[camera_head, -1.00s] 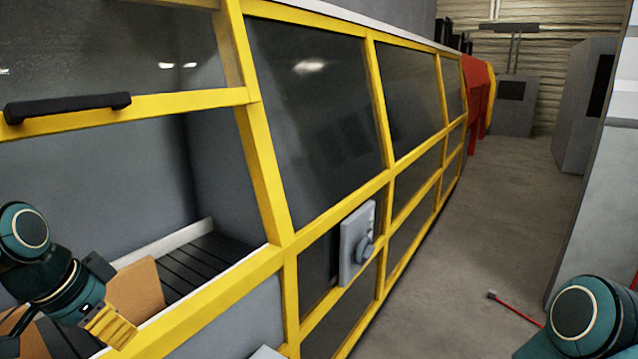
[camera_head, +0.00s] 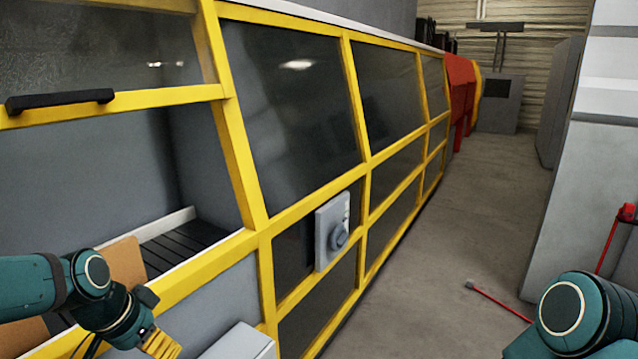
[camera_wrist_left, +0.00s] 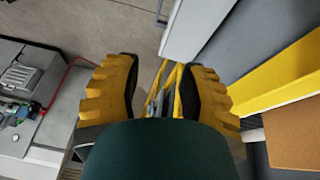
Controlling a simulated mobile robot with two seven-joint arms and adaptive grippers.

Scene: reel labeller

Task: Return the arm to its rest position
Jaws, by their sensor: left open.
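My left gripper (camera_head: 160,345) has yellow ribbed fingers and hangs at the lower left of the head view, in front of the machine's yellow frame. In the left wrist view its two fingers (camera_wrist_left: 163,88) stand apart with nothing between them. My left arm (camera_head: 30,285) comes in from the left edge, bent at a teal joint. My right arm (camera_head: 570,315) shows only as a teal joint at the lower right; its gripper is out of view.
The yellow-framed machine (camera_head: 257,240) fills the left, with an open bay holding brown cardboard (camera_head: 122,262). A grey control box (camera_head: 332,230) sticks out from its front. A grey cabinet (camera_head: 590,190) stands right.

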